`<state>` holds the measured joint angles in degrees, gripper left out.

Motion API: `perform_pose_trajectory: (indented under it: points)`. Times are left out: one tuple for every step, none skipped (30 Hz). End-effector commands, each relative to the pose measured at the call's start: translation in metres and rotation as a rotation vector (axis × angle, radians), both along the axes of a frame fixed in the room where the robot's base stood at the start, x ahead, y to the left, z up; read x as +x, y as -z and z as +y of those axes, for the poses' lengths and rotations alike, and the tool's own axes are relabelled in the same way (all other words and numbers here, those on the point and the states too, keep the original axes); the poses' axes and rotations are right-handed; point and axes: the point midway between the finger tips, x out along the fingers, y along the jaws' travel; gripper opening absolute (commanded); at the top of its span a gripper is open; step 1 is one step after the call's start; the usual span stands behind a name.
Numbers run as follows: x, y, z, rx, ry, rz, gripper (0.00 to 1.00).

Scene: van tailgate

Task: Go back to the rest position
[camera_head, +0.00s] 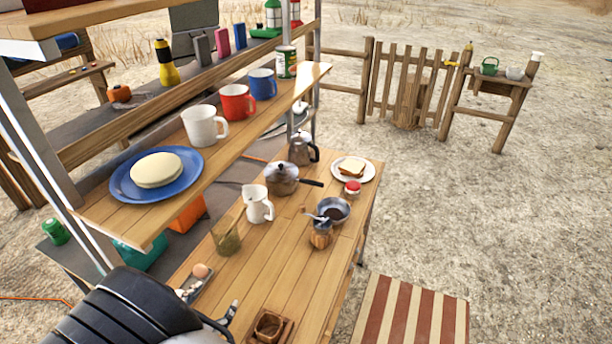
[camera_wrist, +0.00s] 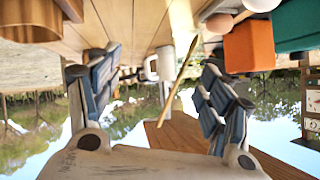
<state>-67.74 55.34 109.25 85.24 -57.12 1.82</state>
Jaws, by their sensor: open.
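My gripper (camera_wrist: 158,64) is open in the wrist view, its two padded fingers apart at left and right with nothing held between them. The wrist view is upside down. Beyond the gap, a white jug (camera_wrist: 160,64) and a thin pale stick (camera_wrist: 176,84) show; I cannot tell how far off the stick is. In the head view my dark arm fills the bottom left, and a small grey part of my gripper (camera_head: 231,313) shows beside it, low over the table's near left edge. Most of the gripper is hidden there.
The shelf (camera_head: 120,222) above bears a blue plate (camera_head: 197,158) and several mugs. Open ground lies right, with a striped mat (camera_head: 410,312).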

Motion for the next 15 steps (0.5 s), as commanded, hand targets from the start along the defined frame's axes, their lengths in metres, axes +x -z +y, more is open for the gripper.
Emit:
perform_pose_trajectory:
  points:
    - [0.021, -0.026, 0.003, 0.066, -0.023, 0.034, 0.73]
    - [0.030, -0.038, 0.005, 0.098, -0.046, 0.057, 0.73]
    - [0.041, -0.056, 0.007, 0.139, -0.079, 0.085, 0.73]
    - [0.049, -0.070, 0.007, 0.169, -0.104, 0.103, 0.73]
    - [0.056, -0.084, 0.005, 0.194, -0.130, 0.121, 0.73]
    - [0.064, -0.103, 0.002, 0.224, -0.166, 0.142, 0.73]
    - [0.069, -0.118, -0.002, 0.244, -0.191, 0.155, 0.73]
    - [0.072, -0.132, -0.007, 0.260, -0.219, 0.169, 0.73]
    - [0.076, -0.152, -0.014, 0.279, -0.256, 0.184, 0.73]
    - [0.077, -0.166, -0.022, 0.288, -0.284, 0.195, 0.73]
    - [0.077, -0.179, -0.029, 0.295, -0.310, 0.205, 0.73]
    - [0.076, -0.195, -0.041, 0.299, -0.343, 0.219, 0.73]
    - [0.075, -0.206, -0.050, 0.299, -0.365, 0.227, 0.73]
    - [0.072, -0.217, -0.059, 0.298, -0.389, 0.235, 0.73]
    - [0.067, -0.230, -0.073, 0.292, -0.415, 0.248, 0.73]
